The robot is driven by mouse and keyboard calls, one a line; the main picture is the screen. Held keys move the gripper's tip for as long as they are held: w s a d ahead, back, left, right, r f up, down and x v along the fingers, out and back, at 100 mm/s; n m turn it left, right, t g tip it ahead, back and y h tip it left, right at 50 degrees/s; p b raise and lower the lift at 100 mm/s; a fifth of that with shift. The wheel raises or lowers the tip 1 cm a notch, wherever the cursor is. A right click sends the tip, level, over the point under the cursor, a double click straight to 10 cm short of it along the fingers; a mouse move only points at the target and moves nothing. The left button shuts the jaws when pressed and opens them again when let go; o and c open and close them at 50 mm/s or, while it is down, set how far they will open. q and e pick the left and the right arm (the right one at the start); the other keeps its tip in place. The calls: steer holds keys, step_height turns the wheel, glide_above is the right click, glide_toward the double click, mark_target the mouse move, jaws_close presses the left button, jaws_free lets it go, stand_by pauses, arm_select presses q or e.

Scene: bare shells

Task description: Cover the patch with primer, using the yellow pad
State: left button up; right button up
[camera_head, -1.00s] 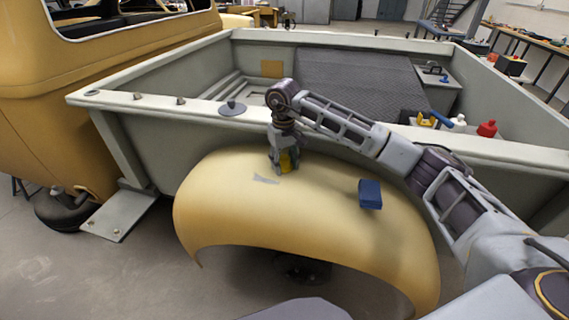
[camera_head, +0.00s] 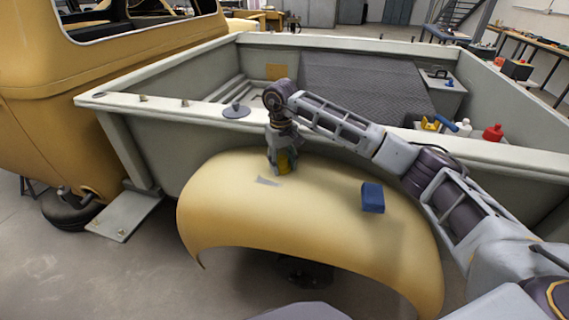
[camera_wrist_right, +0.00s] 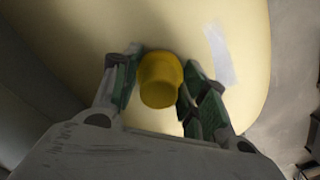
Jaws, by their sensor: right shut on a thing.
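The yellow pad (camera_head: 283,162) is held in my right gripper (camera_head: 281,166), over the top of the yellow fender (camera_head: 320,205). In the right wrist view the pad (camera_wrist_right: 160,80) sits between the two fingers of the gripper (camera_wrist_right: 159,88), which are shut on it. The patch (camera_head: 268,181) is a small grey strip on the fender, just below and left of the pad in the head view. In the wrist view the patch (camera_wrist_right: 219,55) lies right of the pad, apart from it. Whether the pad touches the fender is unclear. My left gripper is out of view.
A blue block (camera_head: 372,197) sits on the fender to the right of the patch. The pale truck bed wall (camera_head: 330,135) rises behind the fender. A grey disc (camera_head: 236,111) lies on its rail. A red bottle (camera_head: 492,132) stands inside the bed at right.

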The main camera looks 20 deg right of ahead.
mark_target(276, 181)
steer(key=shift+w+d+r, duration=0.15)
steer(key=shift+w+r, duration=0.2)
steer(key=shift+w, duration=0.1)
steer(key=shift+s+a+f, duration=0.2)
steer(key=shift+a+f, duration=0.1)
steer(key=shift+a, duration=0.15)
steer(key=shift+s+a+f, duration=0.2)
steer(key=shift+a+f, duration=0.05)
steer(key=shift+a, duration=0.15)
steer(key=shift+s+a+r, duration=0.1)
steer(key=shift+s+a, duration=0.05)
steer(key=shift+s, duration=0.35)
steer(key=shift+s, duration=0.1)
steer(key=shift+s+a+f+b, duration=0.2)
steer(key=shift+s+a+b, duration=0.4)
steer(key=shift+s, duration=0.5)
steer(key=shift+s+a, duration=0.25)
steer(key=shift+a, duration=0.05)
